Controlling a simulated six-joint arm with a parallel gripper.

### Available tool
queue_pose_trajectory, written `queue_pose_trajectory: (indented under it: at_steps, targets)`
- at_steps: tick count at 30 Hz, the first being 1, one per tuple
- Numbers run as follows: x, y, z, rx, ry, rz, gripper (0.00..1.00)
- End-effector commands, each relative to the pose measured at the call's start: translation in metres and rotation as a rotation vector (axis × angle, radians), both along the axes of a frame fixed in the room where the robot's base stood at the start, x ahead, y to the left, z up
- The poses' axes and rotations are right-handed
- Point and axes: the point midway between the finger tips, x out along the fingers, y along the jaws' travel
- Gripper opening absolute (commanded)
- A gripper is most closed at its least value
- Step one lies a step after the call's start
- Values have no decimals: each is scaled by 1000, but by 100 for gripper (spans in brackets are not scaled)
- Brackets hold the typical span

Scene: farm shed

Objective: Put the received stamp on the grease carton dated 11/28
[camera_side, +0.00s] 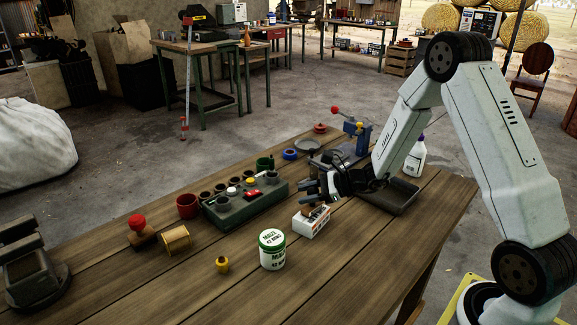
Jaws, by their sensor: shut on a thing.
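A small white carton with orange-red print (311,223) lies on the wooden table, right of the green tray. Its date is too small to read. My gripper (318,195) is over this carton and is shut on a small brown, wooden-looking stamp (318,211). The stamp's lower end is at the carton's top; I cannot tell whether it touches. The fingers hide part of the stamp. Another stamp with a red knob and brown base (139,231) stands at the left of the table.
A white tub with green lid (272,251) stands close in front of the carton. A green tray (225,219) of small pots, a red cup (187,206), a wooden spool (176,240) and a yellow piece (222,265) lie left. A dark tray (405,207) lies right. The front table is clear.

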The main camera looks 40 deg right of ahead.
Motion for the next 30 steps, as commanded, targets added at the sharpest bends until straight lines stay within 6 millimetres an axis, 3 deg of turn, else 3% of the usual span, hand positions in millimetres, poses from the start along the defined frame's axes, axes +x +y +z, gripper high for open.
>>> queue_pose_trajectory:
  at_steps: [7, 8, 11, 26, 30]
  targets:
    - [0, 0, -3, 0, 0, 0, 0]
    - [0, 0, -3, 0, 0, 0, 45]
    - [0, 0, -3, -1, -1, 0, 77]
    - [0, 0, 1, -1, -1, 0, 77]
    - [-9, -8, 5, 0, -1, -2, 77]
